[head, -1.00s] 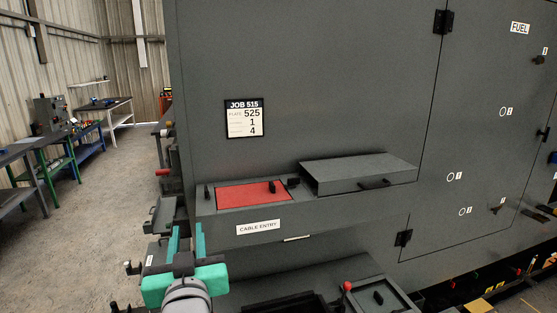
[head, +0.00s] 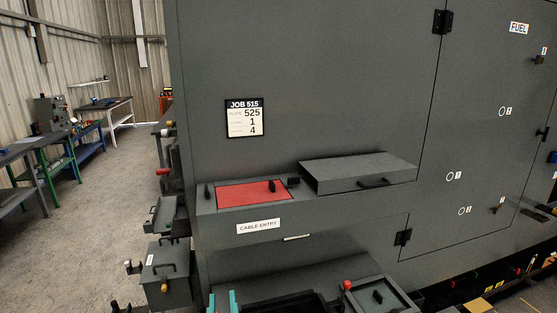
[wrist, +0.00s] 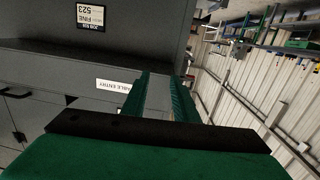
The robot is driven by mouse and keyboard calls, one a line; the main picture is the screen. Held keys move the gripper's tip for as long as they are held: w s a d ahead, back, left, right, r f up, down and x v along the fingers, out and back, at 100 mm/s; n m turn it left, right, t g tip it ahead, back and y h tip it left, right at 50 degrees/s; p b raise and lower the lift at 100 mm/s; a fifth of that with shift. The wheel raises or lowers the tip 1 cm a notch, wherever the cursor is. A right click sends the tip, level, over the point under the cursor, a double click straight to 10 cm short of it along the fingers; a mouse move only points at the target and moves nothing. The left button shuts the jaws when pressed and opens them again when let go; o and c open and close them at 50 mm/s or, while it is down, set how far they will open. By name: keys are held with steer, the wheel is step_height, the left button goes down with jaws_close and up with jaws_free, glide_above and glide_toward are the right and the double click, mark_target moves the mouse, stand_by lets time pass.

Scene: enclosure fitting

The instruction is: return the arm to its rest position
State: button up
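My gripper (head: 222,301) shows only as two teal fingertips at the bottom edge of the head view, in front of the grey enclosure's lower part. The rest of my arm is out of that view. In the wrist view my gripper (wrist: 159,98) has its two green fingers apart, with no held object visible between them. Beyond them lie the grey enclosure (wrist: 145,55) and its cable entry label (wrist: 112,86).
The enclosure (head: 310,80) fills the middle and right. Its ledge has a red panel (head: 240,194) and a raised grey lid (head: 360,168). A grey box (head: 166,275) stands at lower left. Open floor (head: 105,215) lies left, with workbenches (head: 40,150) beyond.

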steer(key=s+d+f+m+g+h, duration=0.1)
steer(key=s+d+f, duration=0.3)
steer(key=s+f, duration=0.4)
steer(key=s+d+f+h, duration=0.1)
steer(key=s+d+f, duration=0.3)
steer(key=s+f, duration=0.45)
steer(key=s+d+f+m, duration=0.1)
steer(key=s+d+f, duration=0.1)
steer(key=s, duration=0.8)
steer(key=s+d+f+h, duration=0.1)
steer(key=s+f, duration=0.3)
steer(key=s, duration=0.6)
steer(key=shift+s+d+m+g+h, duration=0.3)
steer(key=shift+d+m, duration=0.1)
steer(key=shift+d, duration=0.35)
steer(key=shift+w, duration=0.15)
steer(key=shift+o, duration=0.5)
